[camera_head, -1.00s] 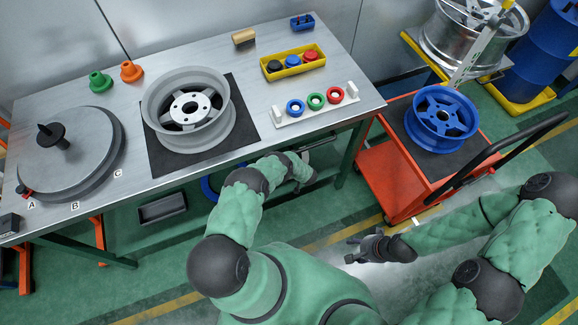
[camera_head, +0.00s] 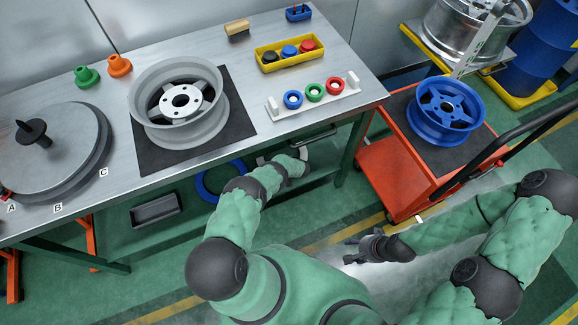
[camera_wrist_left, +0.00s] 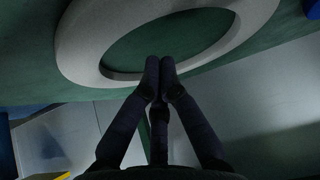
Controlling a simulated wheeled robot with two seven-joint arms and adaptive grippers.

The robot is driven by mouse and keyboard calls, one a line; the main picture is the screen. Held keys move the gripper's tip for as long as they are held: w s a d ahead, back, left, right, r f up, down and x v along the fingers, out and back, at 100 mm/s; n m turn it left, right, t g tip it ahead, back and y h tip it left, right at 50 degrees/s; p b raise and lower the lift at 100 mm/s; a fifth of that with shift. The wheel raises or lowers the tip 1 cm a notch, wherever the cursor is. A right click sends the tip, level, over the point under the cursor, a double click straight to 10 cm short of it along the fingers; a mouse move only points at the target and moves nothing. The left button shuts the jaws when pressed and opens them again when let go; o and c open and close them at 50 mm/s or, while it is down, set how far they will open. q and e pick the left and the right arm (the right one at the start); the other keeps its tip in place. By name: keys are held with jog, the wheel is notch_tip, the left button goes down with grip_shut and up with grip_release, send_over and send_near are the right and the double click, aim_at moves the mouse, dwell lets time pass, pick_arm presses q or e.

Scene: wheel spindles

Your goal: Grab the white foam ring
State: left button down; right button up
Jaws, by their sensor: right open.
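The white foam ring (camera_wrist_left: 78,46) fills the top of the left wrist view, tilted, with green floor showing through its hole. My left gripper (camera_wrist_left: 160,68) is at its near rim. Its dark fingertips lie side by side and overlap the rim, but I cannot tell whether they grip it. My right gripper (camera_head: 364,246) is open and empty, low in front of the red cart.
The metal table (camera_head: 300,190) holds a grey wheel rim (camera_head: 203,127), a yellow tray (camera_head: 268,66) and a white holder (camera_head: 355,80) with coloured rings. A blue ring (camera_head: 205,188) and a dark tray (camera_head: 155,210) lie beneath. A red cart (camera_head: 385,165) carries a blue wheel (camera_head: 446,112).

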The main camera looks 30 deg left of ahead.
pick_arm(q)
jog(key=b+x, duration=0.2)
jog(key=x, duration=0.1)
jog(key=shift+f, duration=0.15)
jog(key=shift+s+d+r, duration=0.2)
jog(key=shift+s+d, duration=0.35)
jog(key=shift+d, duration=0.2)
jog(key=shift+s+d, duration=0.7)
jog(key=shift+d, duration=0.05)
pick_arm(e)
jog(key=shift+f, duration=1.5)
